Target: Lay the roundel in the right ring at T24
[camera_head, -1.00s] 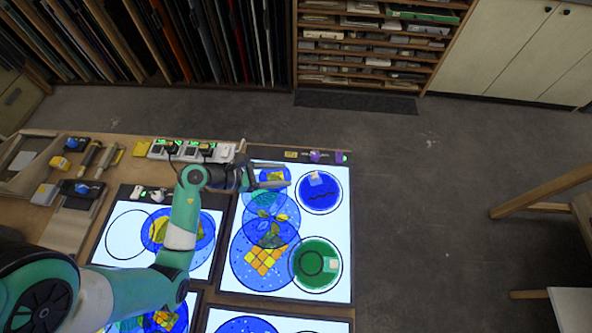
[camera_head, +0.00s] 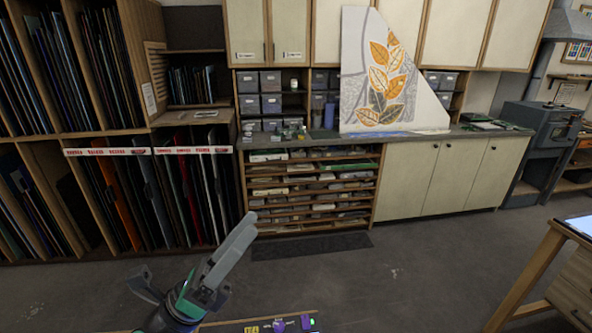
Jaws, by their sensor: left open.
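My left gripper (camera_head: 192,252) shows at the lower left of the head view. Its two grey fingers are spread wide apart and nothing is between them. It points up and away from the bottom edge of the picture. The roundels, the rings and T24 are outside this view. Only a thin strip of the table's far edge (camera_head: 225,326) shows at the bottom. My right gripper is not in view.
A purple piece (camera_head: 280,326) and a yellow tag (camera_head: 251,329) sit on the table's edge. Beyond lie open grey floor (camera_head: 420,270), racks of coloured sheets (camera_head: 125,200), a shelf unit (camera_head: 310,190) and cream cabinets (camera_head: 410,185). A wooden workbench (camera_head: 575,265) stands at the right.

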